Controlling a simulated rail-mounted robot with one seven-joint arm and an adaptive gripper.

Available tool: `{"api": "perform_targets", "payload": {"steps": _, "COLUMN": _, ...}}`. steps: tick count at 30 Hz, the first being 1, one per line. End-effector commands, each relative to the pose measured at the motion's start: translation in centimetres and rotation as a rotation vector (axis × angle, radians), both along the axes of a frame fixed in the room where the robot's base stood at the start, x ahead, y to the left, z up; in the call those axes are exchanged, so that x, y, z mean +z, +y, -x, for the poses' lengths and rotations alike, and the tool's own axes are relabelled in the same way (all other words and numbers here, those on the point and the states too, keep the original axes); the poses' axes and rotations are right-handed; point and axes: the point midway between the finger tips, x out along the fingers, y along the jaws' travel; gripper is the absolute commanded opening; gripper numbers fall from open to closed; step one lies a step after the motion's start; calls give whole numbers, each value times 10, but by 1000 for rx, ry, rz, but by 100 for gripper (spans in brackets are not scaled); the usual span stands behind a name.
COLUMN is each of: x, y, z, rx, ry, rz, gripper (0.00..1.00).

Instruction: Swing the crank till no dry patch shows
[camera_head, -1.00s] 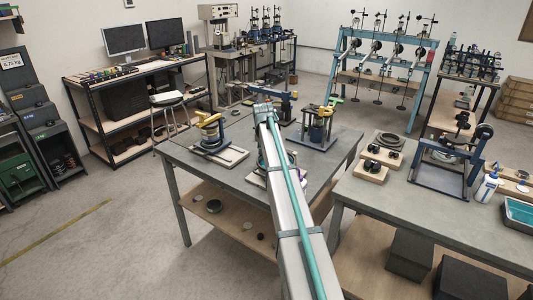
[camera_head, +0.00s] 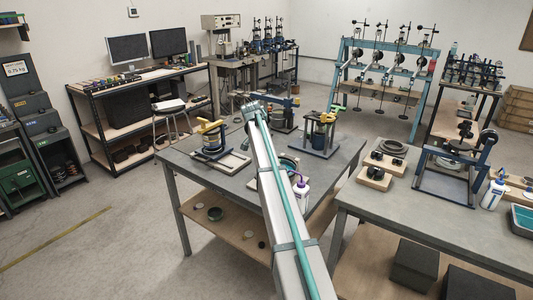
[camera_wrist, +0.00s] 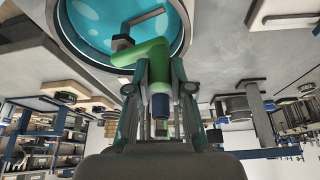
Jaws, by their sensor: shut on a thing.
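In the wrist view, my gripper (camera_wrist: 160,78) is shut on a green crank handle (camera_wrist: 142,56) with a dark blue lower end. The handle sits at the rim of a round dish (camera_wrist: 187,38) with a teal inside. A grey crank arm (camera_wrist: 146,18) reaches over the dish from the handle. Paler rounded patches (camera_wrist: 84,12) show on the teal surface; I cannot tell whether they are dry. In the head view, my arm hides the gripper and part of the dish (camera_head: 293,163).
A white bottle with a purple top (camera_head: 301,192) stands just right of my arm. Yellow-handled devices (camera_head: 212,138) and (camera_head: 320,134) stand on the same grey table (camera_head: 205,185). The table on the right holds a blue frame (camera_head: 447,185).

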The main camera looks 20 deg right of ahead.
Motion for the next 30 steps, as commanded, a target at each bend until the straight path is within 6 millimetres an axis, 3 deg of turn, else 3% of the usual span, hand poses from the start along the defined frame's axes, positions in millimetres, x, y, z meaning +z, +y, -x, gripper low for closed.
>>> {"api": "perform_targets", "payload": {"steps": 14, "x": 1, "y": 0, "z": -1, "rx": -12, "ry": -2, "rz": 0, "gripper": 0}}
{"api": "perform_targets", "payload": {"steps": 15, "x": 1, "y": 0, "z": -1, "rx": -12, "ry": -2, "rz": 0, "gripper": 28}}
{"api": "perform_targets", "payload": {"steps": 18, "x": 1, "y": 0, "z": -1, "rx": -13, "ry": -1, "rz": 0, "gripper": 44}}
{"api": "perform_targets", "payload": {"steps": 30, "x": 4, "y": 1, "z": 0, "rx": -13, "ry": -1, "rz": 0, "gripper": 46}}
